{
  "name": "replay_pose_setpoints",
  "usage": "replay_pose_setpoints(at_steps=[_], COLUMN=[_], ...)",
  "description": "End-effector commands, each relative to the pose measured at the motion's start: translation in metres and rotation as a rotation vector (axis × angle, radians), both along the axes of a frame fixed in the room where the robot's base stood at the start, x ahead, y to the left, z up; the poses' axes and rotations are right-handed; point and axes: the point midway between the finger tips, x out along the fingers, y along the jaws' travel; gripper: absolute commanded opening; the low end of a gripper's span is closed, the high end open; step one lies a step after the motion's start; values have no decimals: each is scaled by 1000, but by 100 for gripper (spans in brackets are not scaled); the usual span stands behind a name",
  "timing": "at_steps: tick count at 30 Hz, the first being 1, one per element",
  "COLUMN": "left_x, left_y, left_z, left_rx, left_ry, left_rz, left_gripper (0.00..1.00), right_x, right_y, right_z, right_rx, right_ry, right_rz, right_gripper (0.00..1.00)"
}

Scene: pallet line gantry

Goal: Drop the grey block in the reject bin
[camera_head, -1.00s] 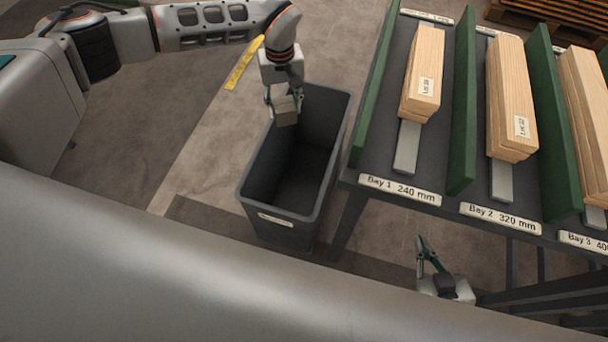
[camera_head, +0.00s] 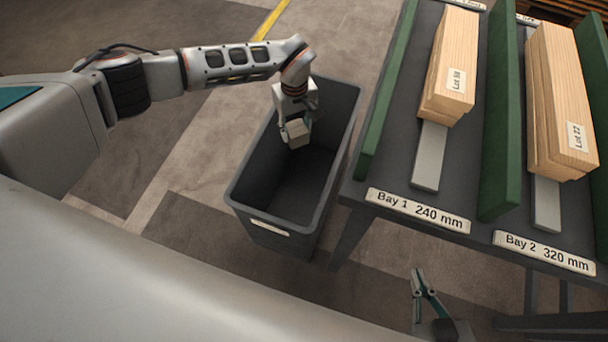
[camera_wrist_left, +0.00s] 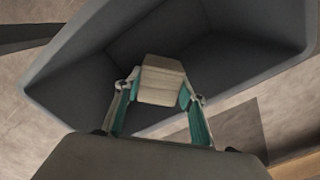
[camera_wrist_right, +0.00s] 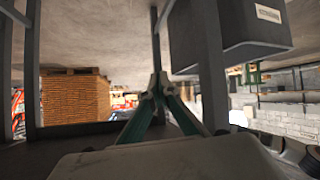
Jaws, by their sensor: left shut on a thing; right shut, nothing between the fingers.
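The grey block (camera_head: 297,132) is held between the fingers of my left gripper (camera_head: 296,124), over the back part of the open reject bin. The block also shows in the left wrist view (camera_wrist_left: 162,80), with the bin's dark inside beyond it. The reject bin (camera_head: 245,205) is a dark grey, deep tub with a pale label on its front. What I see of its inside looks empty. My right gripper (camera_head: 416,283) is shut and empty, low in front of the bay table; its closed fingertips show in the right wrist view (camera_wrist_right: 157,82).
The bay table (camera_head: 385,185) stands right of the bin, with green dividers (camera_head: 385,95) and stacked timber in Bay 1 (camera_head: 452,70) and Bay 2 (camera_head: 560,100). A yellow floor line (camera_head: 270,20) runs behind my left arm. Floor left of the bin is clear.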

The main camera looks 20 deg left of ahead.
Motion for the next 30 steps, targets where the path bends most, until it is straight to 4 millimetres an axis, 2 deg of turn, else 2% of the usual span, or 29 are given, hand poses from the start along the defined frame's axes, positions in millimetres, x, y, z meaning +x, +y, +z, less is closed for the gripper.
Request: replay_pose_setpoints(at_steps=[1, 3, 13, 14, 15, 16, 26, 30], left_x=[-2, -2, 1, 1, 1, 1, 0, 2], left_y=[0, 0, 0, 0, 0, 0, 0, 1], left_z=[-11, -15, -14, -14, -15, -15, -15, -4], left_rx=[-1, -1, 0, 1, 0, 0, 1, 1], left_ry=[7, 5, -3, -2, -1, -1, -1, -4], left_rz=[0, 0, -1, -1, -1, -1, -1, -1], left_gripper=[17, 17, 17, 45, 55, 59, 59, 59], right_x=[-1, 0, 3, 3, 3, 3, 3, 3], right_y=[2, 4, 6, 6, 6, 6, 8, 7], right_z=[-3, -1, 5, 5, 5, 5, 3, 3], right_rx=[8, 16, 23, 23, 23, 24, 27, 26], right_ry=[5, 1, -12, -12, -12, -12, -10, -10], right_rz=[0, -1, -2, -2, -2, -1, -4, -3], right_gripper=[0, 0, 0, 0, 0, 0, 0, 0])
